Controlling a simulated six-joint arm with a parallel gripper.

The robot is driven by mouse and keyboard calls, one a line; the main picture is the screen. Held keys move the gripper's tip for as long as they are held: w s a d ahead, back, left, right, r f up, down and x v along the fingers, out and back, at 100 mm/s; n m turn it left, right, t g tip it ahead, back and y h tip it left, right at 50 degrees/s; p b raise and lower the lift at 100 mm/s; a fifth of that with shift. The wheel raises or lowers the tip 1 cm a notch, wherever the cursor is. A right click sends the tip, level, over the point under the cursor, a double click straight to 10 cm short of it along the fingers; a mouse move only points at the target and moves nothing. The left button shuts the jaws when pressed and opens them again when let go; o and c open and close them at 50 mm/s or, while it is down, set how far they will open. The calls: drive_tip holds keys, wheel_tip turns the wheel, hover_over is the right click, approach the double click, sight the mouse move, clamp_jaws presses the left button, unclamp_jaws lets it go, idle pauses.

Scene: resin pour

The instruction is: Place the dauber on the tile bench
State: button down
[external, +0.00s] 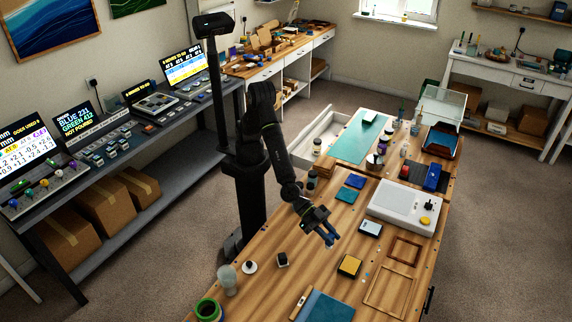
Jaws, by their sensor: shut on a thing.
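My gripper (329,239) is over the middle of the long wooden table (318,262), pointing down and to the right. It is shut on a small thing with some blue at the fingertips. The thing is mostly hidden by the fingers and too small to identify surely as the dauber. I cannot tell from this view whether it touches the table. No label marks the tile bench; the long wooden table under my gripper holds frames, pads and small tools.
Wooden frames (390,289) lie near the right edge. A frosted cup (228,280) and green-rimmed pot (208,310) stand front left. Bare wood lies between.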

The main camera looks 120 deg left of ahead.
drive_tip(key=s+d+m+g+h, duration=0.25)
drive_tip(key=s+d, duration=0.45)
drive_tip(key=d, duration=0.6)
drive_tip(key=s+d+m+g+h, duration=0.1)
drive_tip(key=s+d+m+h, duration=0.35)
drive_tip(key=d, duration=0.75)
drive_tip(key=shift+n+y, duration=0.4)
drive_tip(key=shift+n, duration=0.3)
drive_tip(key=f, duration=0.3)
drive_tip(key=s+f, duration=0.1)
drive_tip(key=f, duration=0.6)
drive_tip(key=shift+s+d+f, duration=0.2)
drive_tip(key=shift+s+d, duration=0.05)
drive_tip(key=shift+d, duration=0.05)
drive_tip(key=shift+f, duration=0.1)
drive_tip(key=c, duration=1.3)
unclamp_jaws()
drive_tip(key=shift+o, duration=0.2)
drive_tip(key=shift+s+a+r, duration=0.15)
drive_tip(key=shift+r, duration=0.05)
drive_tip(key=v, duration=1.1)
drive_tip(key=shift+s, duration=0.3)
